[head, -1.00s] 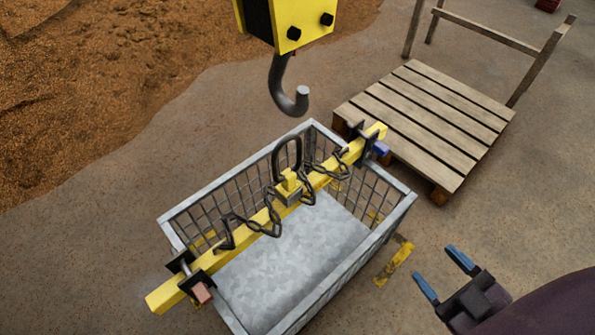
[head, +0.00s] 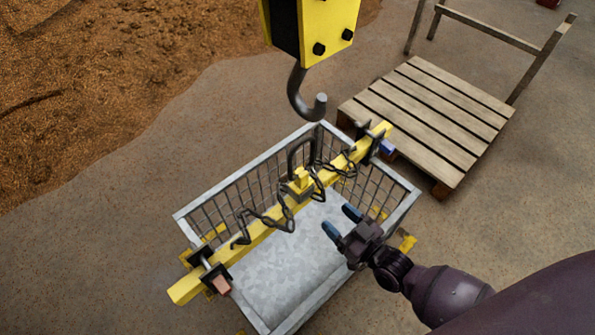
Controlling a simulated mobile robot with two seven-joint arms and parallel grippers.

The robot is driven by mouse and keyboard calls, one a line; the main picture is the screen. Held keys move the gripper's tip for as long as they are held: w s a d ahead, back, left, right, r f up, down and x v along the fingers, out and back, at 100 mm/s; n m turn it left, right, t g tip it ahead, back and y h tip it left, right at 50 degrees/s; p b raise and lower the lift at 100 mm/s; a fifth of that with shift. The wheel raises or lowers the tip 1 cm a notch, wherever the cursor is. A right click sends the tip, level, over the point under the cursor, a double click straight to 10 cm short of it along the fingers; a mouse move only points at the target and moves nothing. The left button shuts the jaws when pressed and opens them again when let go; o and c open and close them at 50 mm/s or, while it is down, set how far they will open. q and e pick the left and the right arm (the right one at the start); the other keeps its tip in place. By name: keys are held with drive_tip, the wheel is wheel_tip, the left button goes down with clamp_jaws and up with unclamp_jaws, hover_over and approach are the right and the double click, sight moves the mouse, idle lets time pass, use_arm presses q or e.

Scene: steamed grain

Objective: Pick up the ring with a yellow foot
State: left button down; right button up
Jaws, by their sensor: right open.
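The ring, a dark metal loop on a yellow foot (head: 302,177), stands upright at the middle of the yellow beam (head: 262,229). The beam lies across the wire basket (head: 403,212), with dark chains (head: 273,221) on it. My right gripper (head: 338,219) is open and empty, its blue-tipped fingers pointing up-left over the basket's right part. It is right of and below the ring in the picture, apart from it. My left gripper is not in view.
A dark hook (head: 302,99) hangs from a yellow block (head: 328,25) just above the ring in the picture. A wooden pallet (head: 430,113) lies behind right of the basket. Brown grain (head: 110,80) fills the upper left. Bare floor shows at lower left.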

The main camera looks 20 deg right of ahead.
sight(305, 180)
drive_tip(key=w, duration=0.2)
drive_tip(key=w+a+f, duration=0.1)
drive_tip(key=w, duration=0.5)
drive_tip(key=shift+a+f+b, duration=0.25)
drive_tip(key=shift+f+b, duration=0.1)
drive_tip(key=shift+f, duration=0.05)
drive_tip(key=shift+x, duration=0.8)
drive_tip(key=w, duration=0.2)
drive_tip(key=w+a+r+b, duration=0.1)
drive_tip(key=w, duration=0.1)
drive_tip(key=shift+w+a+r, duration=0.1)
drive_tip(key=shift+w, duration=0.25)
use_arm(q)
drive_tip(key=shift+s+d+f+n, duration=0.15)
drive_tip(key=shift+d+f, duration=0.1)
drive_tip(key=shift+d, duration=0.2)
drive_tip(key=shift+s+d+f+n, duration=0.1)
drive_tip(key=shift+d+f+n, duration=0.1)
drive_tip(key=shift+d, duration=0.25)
use_arm(e)
drive_tip(key=shift+r, duration=0.1)
drive_tip(key=c, duration=1.1)
drive_tip(key=shift+w+r, duration=0.1)
drive_tip(key=shift+r, duration=0.1)
clamp_jaws()
